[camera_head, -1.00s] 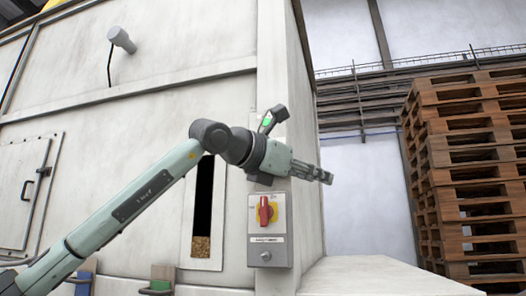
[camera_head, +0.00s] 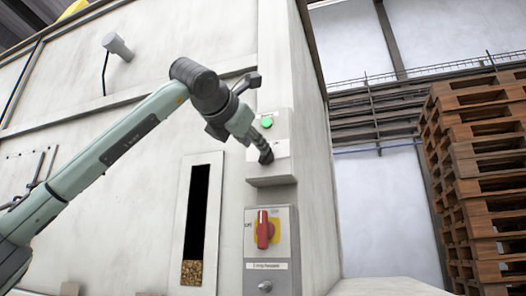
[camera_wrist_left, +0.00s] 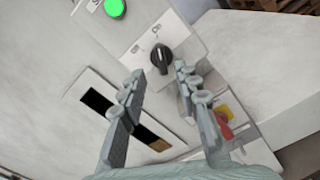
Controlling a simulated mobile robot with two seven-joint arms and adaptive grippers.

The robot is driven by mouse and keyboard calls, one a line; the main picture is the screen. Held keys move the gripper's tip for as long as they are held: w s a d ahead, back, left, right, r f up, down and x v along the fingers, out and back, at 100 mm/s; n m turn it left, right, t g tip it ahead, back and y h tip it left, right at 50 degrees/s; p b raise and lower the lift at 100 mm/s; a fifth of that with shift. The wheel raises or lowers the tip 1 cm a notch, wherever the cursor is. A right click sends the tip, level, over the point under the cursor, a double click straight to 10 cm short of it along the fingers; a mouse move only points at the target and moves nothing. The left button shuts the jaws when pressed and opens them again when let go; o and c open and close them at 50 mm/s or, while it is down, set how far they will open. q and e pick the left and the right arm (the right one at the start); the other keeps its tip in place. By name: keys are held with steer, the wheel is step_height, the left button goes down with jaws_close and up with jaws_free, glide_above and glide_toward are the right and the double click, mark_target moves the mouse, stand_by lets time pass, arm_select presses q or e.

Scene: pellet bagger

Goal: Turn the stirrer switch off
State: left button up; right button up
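The stirrer switch appears to be the black rotary knob (camera_wrist_left: 161,57) on a pale plate in the left wrist view. Small marks sit above it; I cannot tell for certain which one it points at. A green lamp (camera_wrist_left: 115,8) glows above it and also shows in the head view (camera_head: 267,122). My left gripper (camera_wrist_left: 160,74) is open, its two fingers spread on either side of the knob's near end, with nothing between them. In the head view the left gripper (camera_head: 265,154) is in front of the panel and hides the knob. My right gripper is in neither view.
Below is a red rotary handle on a yellow plate (camera_head: 276,232), also in the left wrist view (camera_wrist_left: 226,115). A dark slot window with pellets (camera_head: 192,272) is to the left. Stacked wooden pallets (camera_head: 485,180) stand at the right.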

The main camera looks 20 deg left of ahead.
arm_select(q)
steer(key=shift+w+d+f+p, duration=0.1)
steer(key=shift+w+p, duration=0.2)
steer(key=shift+w, duration=1.05)
steer(key=shift+w+d+p, duration=0.1)
steer(key=shift+w+p, duration=0.2)
steer(key=shift+w, duration=1.05)
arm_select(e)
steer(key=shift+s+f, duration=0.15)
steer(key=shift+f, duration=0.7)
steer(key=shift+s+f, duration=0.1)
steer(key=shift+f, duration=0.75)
arm_select(q)
jaws_close()
